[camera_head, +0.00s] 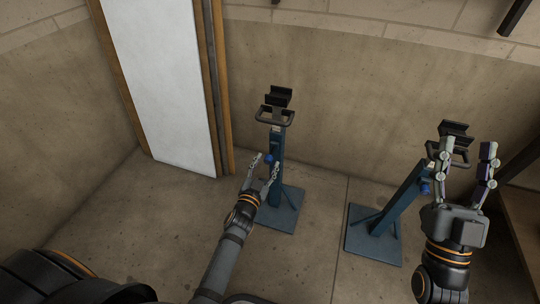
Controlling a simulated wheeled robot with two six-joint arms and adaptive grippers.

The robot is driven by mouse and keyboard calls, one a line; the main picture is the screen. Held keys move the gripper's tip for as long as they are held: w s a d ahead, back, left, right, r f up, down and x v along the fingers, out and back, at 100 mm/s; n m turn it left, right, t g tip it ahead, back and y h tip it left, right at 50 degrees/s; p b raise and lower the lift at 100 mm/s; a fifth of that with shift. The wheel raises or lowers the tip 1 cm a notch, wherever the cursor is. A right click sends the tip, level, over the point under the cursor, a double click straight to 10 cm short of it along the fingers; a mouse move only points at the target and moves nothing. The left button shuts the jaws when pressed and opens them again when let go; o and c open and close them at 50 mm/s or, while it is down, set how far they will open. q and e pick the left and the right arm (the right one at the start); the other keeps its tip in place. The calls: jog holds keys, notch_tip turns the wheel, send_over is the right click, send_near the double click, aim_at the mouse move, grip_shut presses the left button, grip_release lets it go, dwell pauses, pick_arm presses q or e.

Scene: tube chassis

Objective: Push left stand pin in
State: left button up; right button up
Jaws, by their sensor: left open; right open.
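The left stand (276,180) is a blue post on a flat square base, with a black handle and a black cradle on top. Its pin is a small blue knob (269,158) on the post's left side. My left gripper (264,170) is open, with its fingertips around or just in front of the knob; I cannot tell whether they touch it. The right stand (399,200) is alike and looks tilted in the picture, with a blue knob (426,187) on its post. My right gripper (465,150) is open and empty in front of the right stand's top, partly hiding it.
A concrete wall (340,90) runs behind both stands. A white panel with wooden edges (160,75) stands at the back left. A wooden structure (522,215) is at the right edge. The concrete floor (165,215) is bare at the left.

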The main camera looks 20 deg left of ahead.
pick_arm(q)
jog(key=shift+w, duration=0.2)
pick_arm(e)
jog(key=shift+r, duration=0.3)
pick_arm(q)
jog(key=shift+r, duration=0.1)
jog(key=shift+c, duration=0.2)
grip_shut()
